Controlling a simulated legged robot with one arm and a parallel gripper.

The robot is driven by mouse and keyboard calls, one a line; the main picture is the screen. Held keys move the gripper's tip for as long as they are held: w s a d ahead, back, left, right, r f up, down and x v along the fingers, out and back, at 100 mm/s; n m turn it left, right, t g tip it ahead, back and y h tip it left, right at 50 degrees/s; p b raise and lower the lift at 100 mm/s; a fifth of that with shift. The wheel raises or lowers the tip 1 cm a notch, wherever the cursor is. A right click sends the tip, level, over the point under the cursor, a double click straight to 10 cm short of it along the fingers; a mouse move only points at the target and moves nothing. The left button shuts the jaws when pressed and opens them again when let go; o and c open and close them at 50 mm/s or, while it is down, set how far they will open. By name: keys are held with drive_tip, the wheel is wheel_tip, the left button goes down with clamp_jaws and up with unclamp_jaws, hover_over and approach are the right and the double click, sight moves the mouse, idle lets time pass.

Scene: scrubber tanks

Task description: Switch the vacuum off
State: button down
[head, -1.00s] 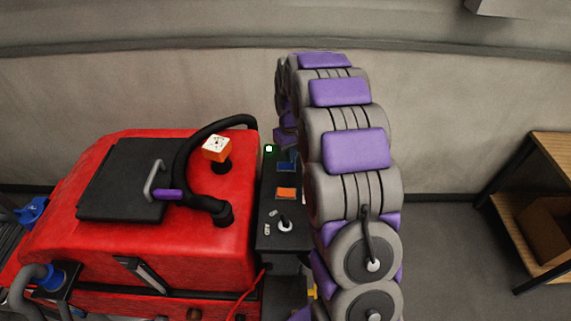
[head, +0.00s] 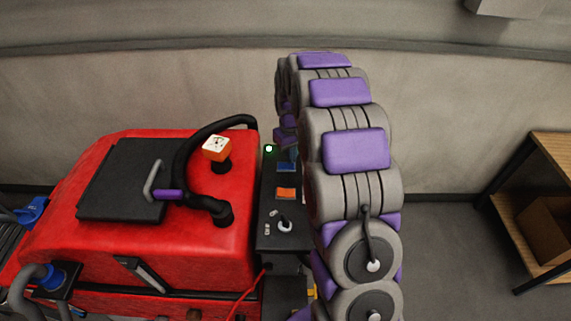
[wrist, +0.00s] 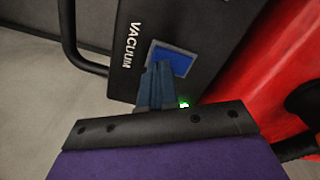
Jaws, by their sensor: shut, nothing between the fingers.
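The vacuum switch is a blue rocker (wrist: 170,60) next to the white word VACUUM on a dark control panel (wrist: 125,85). In the head view the blue rocker (head: 286,167) is on the panel's far part, beyond an orange rocker (head: 286,193). A small green light (wrist: 183,104) glows near the blue rocker and also shows in the head view (head: 269,148). My gripper (wrist: 158,68) is shut and empty. Its blue-grey fingertips overlap the blue rocker's lower left part in the wrist view; I cannot tell whether they touch it. My arm hides part of the panel's right side in the head view.
The red machine body (head: 110,245) stands left of the panel, with a black hose (head: 190,150) and an orange-white knob (head: 216,149) on top. A grey lever switch (head: 284,226) sits on the near panel. A wooden shelf (head: 550,145) stands right; floor before it is clear.

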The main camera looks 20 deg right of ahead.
drive_tip(key=shift+f, duration=0.9)
idle(0.8)
drive_tip(key=shift+r, duration=0.1)
drive_tip(key=shift+r+p, duration=1)
drive_tip(key=shift+r, duration=2.4)
